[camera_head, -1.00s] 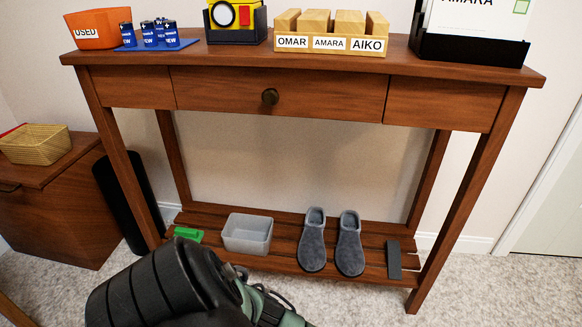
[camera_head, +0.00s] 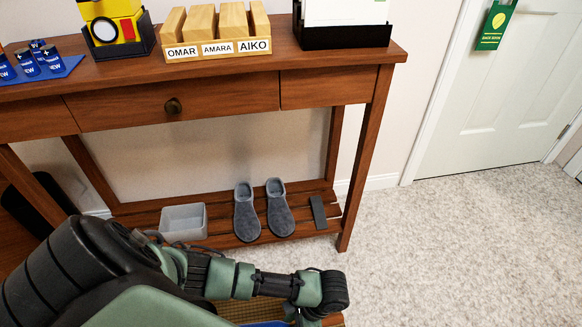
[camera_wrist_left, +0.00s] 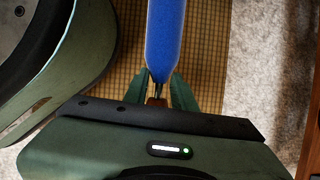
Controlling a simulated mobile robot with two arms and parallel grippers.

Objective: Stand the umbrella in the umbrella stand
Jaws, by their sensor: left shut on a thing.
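The blue folded umbrella (camera_wrist_left: 165,38) runs up the middle of the left wrist view. My left gripper (camera_wrist_left: 160,92) is shut on its narrow end. In the head view a sliver of blue (camera_head: 264,323) shows at the bottom edge, below my left arm; the fingers are not clear there. A tall black cylinder (camera_head: 38,205), possibly the umbrella stand, is at the left beside the console table, partly hidden by my arm. Its opening cannot be made out. My right gripper is not in view.
The wooden console table (camera_head: 225,98) has a lower slatted shelf with a grey bin (camera_head: 184,222), slippers (camera_head: 262,212) and a dark bar (camera_head: 319,212). A woven tan mat (camera_wrist_left: 210,55) lies under the umbrella. Carpet is clear at right, before a door (camera_head: 500,100).

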